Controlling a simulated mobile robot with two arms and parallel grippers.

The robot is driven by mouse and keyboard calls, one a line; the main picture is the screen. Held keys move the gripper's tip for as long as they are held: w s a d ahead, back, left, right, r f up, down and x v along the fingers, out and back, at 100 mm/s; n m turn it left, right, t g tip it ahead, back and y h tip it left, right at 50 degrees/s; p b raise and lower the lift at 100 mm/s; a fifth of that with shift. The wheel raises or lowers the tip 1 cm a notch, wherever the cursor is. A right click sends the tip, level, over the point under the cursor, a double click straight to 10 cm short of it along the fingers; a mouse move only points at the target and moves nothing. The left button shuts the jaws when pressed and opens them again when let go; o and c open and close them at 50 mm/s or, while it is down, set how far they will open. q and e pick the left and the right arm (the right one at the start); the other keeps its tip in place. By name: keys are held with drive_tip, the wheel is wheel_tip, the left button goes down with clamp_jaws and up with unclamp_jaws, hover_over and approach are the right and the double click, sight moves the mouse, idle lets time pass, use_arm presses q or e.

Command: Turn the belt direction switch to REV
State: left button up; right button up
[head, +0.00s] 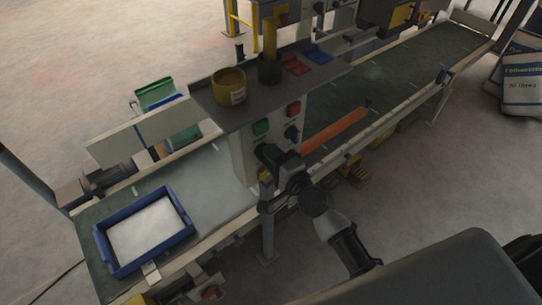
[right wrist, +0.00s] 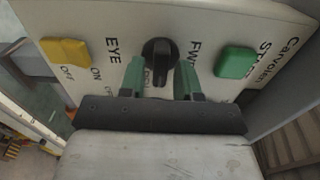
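The belt direction switch is a black rotary knob (right wrist: 160,55) on a pale control panel (right wrist: 80,20), with a "FWD" label on its right in the right wrist view. Lettering below the knob is partly hidden, and I cannot read it all. My right gripper (right wrist: 159,76) is open. Its two green fingers stand apart, one on each side of the knob's lower part; I cannot tell whether they touch it. In the head view my right gripper (head: 264,156) is at the panel front, hiding this knob. My left gripper is not in view.
A green button (right wrist: 235,62) marked START and a yellow switch (right wrist: 65,52) beside ON/OFF flank the knob. The head view shows a red button (head: 293,108) and another black knob (head: 291,132). A blue tray (head: 103,249) sits on the belt at left.

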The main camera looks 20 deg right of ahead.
drive_tip(key=shift+o, duration=0.5)
drive_tip(key=shift+s, duration=0.1)
drive_tip(key=b+v, duration=0.3)
drive_tip(key=v, duration=0.7)
drive_tip(key=shift+s, duration=0.3)
drive_tip(key=shift+d, duration=0.15)
